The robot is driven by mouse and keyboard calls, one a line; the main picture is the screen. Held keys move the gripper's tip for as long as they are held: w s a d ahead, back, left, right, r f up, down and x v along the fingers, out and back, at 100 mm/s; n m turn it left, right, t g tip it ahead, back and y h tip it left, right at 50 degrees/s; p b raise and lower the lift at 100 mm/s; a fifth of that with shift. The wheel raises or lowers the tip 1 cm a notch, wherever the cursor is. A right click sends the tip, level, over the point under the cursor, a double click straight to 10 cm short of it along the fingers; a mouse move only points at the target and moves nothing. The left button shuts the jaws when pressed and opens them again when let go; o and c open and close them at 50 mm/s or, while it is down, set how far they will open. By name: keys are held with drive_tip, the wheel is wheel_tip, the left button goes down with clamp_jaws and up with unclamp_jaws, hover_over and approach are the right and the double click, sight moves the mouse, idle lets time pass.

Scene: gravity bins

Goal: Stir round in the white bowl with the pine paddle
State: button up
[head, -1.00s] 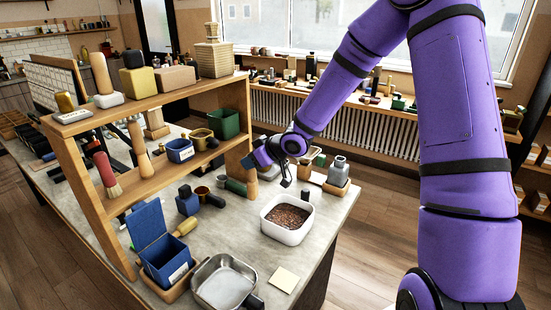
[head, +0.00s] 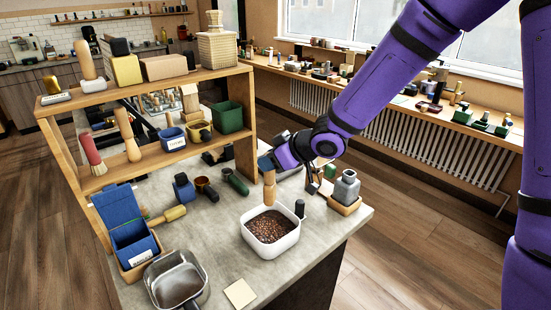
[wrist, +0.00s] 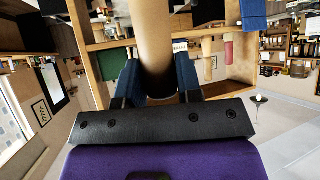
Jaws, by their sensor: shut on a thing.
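The white bowl (head: 284,245) stands on the grey worktop, filled with small brown bits. My gripper (head: 268,164), with blue fingers, is above the far side of the bowl. It is shut on the pine paddle (head: 269,188), a pale wooden shaft that hangs about upright. The paddle's lower end meets the bowl's far rim in the head view; I cannot tell whether it is inside or behind. In the wrist view the paddle (wrist: 153,45) is a thick round shaft between the two fingers (wrist: 156,82). The bowl does not show there.
A dark bottle (head: 300,208) stands close at the bowl's right, and a grey bottle (head: 347,186) in a wooden tray farther right. A metal pan (head: 172,275) and a pale note (head: 240,293) lie in front. A wooden shelf (head: 165,84) stands left.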

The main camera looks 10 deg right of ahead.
sight(275, 195)
drive_tip(key=shift+f, duration=6.15)
